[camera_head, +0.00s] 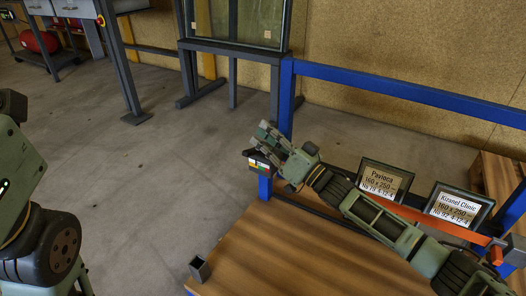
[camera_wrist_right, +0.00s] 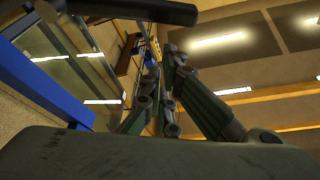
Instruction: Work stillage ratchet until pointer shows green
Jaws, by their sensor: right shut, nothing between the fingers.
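The blue stillage (camera_head: 400,92) stands at the right of the head view, with an orange strap (camera_head: 404,211) along it. A small plate with coloured fields (camera_head: 261,164) sits at its left post; the pointer is too small to read. My right gripper (camera_head: 266,143) is just above this plate, shut and empty. Its fingers also show in the right wrist view (camera_wrist_right: 168,95). A black bar (camera_wrist_right: 130,12) crosses the top of that view, apart from the fingers. I cannot tell whether it is the ratchet's handle. An orange and grey fitting (camera_head: 502,250) is at the right end. My left gripper is out of view.
Two labelled frames, Pavloca (camera_head: 382,186) and Kirsnel Clinic (camera_head: 458,209), lean behind the strap, partly behind my right arm. The stillage has a wooden deck (camera_head: 270,245). A glass pane in a dark rack (camera_head: 233,45) stands behind.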

